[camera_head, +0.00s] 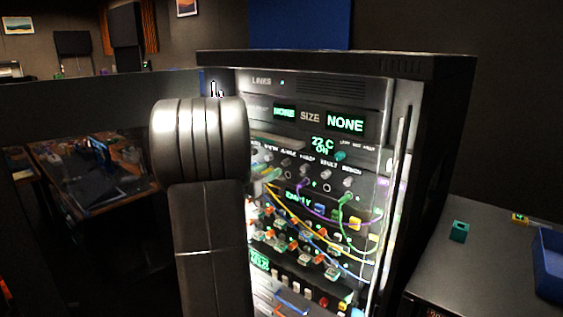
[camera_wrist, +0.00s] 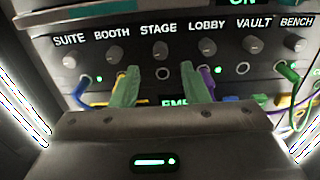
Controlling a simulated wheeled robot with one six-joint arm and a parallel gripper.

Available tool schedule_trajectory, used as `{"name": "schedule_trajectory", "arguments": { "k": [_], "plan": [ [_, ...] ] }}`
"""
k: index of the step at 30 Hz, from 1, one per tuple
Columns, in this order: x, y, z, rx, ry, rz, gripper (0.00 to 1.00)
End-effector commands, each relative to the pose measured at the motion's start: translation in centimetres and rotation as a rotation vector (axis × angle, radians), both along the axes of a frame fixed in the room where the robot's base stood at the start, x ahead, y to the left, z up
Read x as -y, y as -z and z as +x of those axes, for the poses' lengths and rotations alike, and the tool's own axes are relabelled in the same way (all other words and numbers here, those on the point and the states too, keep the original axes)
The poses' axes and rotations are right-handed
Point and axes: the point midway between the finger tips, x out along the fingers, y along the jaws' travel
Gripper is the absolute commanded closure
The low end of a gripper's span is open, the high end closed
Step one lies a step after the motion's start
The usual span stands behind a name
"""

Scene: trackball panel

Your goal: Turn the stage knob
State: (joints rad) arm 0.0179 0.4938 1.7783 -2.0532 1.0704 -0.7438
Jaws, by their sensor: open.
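The stage knob (camera_wrist: 161,50) is a small dark round knob under the STAGE label in the wrist view, in a row with other labelled knobs. My gripper (camera_wrist: 160,70) shows there as two greenish fingers, spread apart and empty. The fingertips appear just below the knob, one to each side of it, and do not visibly touch it. An empty round jack (camera_wrist: 162,73) shows between them. In the head view my arm covers the left part of the rack, and the stage knob is too small to tell surely.
The booth knob (camera_wrist: 116,53) and lobby knob (camera_wrist: 206,48) sit close on either side. Cables hang from the jacks: yellow (camera_wrist: 120,80) and purple (camera_wrist: 207,77) near the fingers. The rack (camera_head: 432,110) stands beside a grey table (camera_head: 470,275) with a teal block (camera_head: 458,231).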

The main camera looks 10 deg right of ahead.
Motion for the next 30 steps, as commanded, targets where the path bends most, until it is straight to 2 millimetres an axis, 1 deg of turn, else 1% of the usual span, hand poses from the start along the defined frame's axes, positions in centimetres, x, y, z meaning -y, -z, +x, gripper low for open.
{"name": "schedule_trajectory", "arguments": {
  "k": [1,3,6,9,15,23,24,28,29,30],
  "plan": [
    [1.1,-0.2,0.7,-0.002,0.004,0.001,0.59],
    [2.1,-0.2,1.5,-0.002,0.004,0.001,0.59],
    [3.5,-0.2,2.5,-0.001,0.003,0.001,0.59],
    [4.4,-0.1,3.4,-0.001,0.001,0.002,0.59],
    [5.3,0.0,4.1,-0.001,0.001,0.001,0.59],
    [5.3,0.0,4.1,-0.001,0.0,0.001,0.59],
    [5.3,0.0,4.1,-0.001,0.0,0.001,0.67],
    [5.3,0.0,4.1,-0.001,0.0,0.001,0.92],
    [5.3,0.0,4.1,-0.001,0.0,0.001,0.98],
    [5.3,0.0,4.1,-0.001,0.0,0.001,1.0]
  ]
}}
